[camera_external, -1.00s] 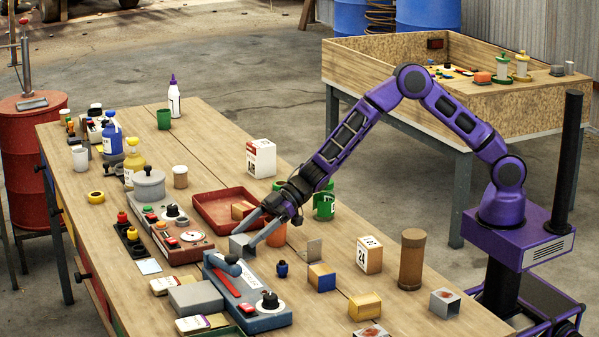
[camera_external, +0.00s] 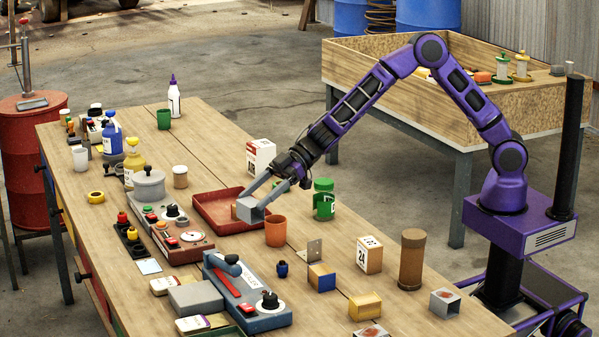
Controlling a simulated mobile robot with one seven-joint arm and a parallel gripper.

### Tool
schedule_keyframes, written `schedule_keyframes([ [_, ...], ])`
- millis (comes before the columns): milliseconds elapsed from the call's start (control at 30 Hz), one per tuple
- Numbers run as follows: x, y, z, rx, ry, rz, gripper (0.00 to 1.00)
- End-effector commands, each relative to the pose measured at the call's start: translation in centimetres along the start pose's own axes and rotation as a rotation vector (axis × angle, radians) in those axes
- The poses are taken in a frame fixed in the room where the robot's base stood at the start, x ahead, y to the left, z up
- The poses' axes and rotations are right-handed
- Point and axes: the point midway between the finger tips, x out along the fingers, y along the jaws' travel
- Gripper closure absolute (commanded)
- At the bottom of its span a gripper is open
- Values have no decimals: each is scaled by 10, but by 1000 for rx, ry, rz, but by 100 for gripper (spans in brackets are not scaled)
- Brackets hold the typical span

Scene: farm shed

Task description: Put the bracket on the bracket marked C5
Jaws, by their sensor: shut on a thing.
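My gripper (camera_external: 259,198) is shut on a grey, box-like metal bracket (camera_external: 247,210). It holds the bracket over the near right part of the red tray (camera_external: 212,226); whether the bracket touches anything there cannot be told. A thin grey plate (camera_external: 315,249) stands near the table's middle. No C5 mark can be read on any piece.
An orange cup (camera_external: 275,231) stands close right of the tray, with a green jar (camera_external: 324,203) beyond it. A white box (camera_external: 260,158) stands behind the gripper. The far table middle is clear.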

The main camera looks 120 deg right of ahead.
Motion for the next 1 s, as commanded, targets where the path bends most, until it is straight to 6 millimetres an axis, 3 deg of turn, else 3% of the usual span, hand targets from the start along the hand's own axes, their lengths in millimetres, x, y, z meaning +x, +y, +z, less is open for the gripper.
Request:
schedule_keyframes([
  [133,-31,-55,-10,-21,1,-39,96],
  [300,-73,-113,-6,-35,0,-67,96],
  [500,-112,-154,3,-39,1,-75,96],
  [700,-140,-179,15,-32,0,-65,96],
  [1000,-118,-166,24,13,0,27,96],
])
